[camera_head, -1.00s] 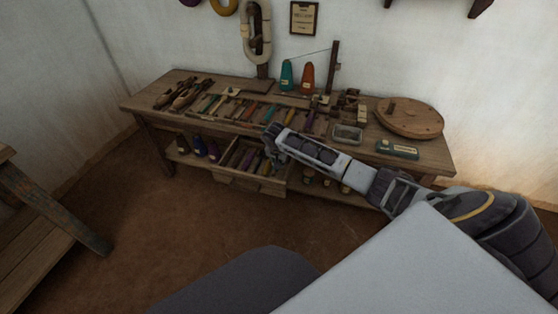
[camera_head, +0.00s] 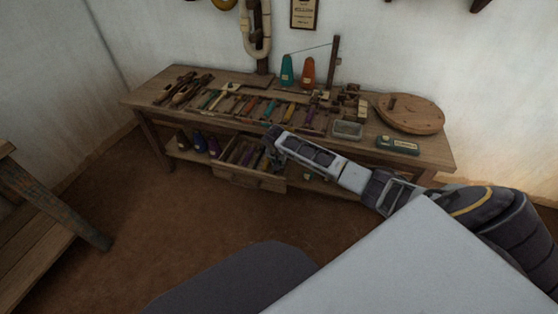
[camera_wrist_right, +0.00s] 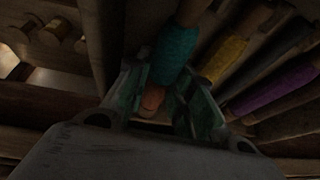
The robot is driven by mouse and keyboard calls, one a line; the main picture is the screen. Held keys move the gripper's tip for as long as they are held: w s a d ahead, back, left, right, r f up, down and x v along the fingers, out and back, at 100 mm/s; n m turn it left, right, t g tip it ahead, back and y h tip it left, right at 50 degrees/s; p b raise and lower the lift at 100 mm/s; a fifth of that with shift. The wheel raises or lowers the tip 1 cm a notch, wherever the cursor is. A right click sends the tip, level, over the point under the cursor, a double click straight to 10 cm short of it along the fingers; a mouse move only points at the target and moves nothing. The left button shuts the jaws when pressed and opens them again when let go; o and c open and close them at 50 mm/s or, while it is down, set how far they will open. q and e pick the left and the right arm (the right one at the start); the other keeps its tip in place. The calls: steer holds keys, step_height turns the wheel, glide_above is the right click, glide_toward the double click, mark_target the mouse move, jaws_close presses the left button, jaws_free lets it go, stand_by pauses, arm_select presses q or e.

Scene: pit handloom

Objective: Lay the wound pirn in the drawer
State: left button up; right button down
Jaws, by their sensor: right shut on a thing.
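My right gripper (camera_head: 270,155) is over the open drawer (camera_head: 250,181) under the bench's front edge. In the right wrist view the gripper (camera_wrist_right: 172,98) is shut on a teal-wound pirn (camera_wrist_right: 176,52), which lies lengthwise between the fingers. Its orange-brown end shows between the fingers. A yellow-wound pirn (camera_wrist_right: 222,60) and a purple-wound pirn (camera_wrist_right: 275,90) lie to the right of it in the drawer. Whether the teal pirn touches the drawer floor, I cannot tell. My left gripper is not in view.
The bench (camera_head: 205,112) carries a row of coloured pirns, two cones (camera_head: 287,70), a round wooden lid (camera_head: 409,113) and a grey tray (camera_head: 348,130). Dark bottles (camera_head: 198,142) stand on the lower shelf left of the drawer. The floor in front is clear.

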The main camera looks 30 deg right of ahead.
steer(key=c, duration=1.1)
jaws_free()
steer(key=shift+c, duration=0.2)
steer(key=shift+o, duration=1)
steer(key=shift+d, duration=0.15)
steer(key=shift+c, duration=0.3)
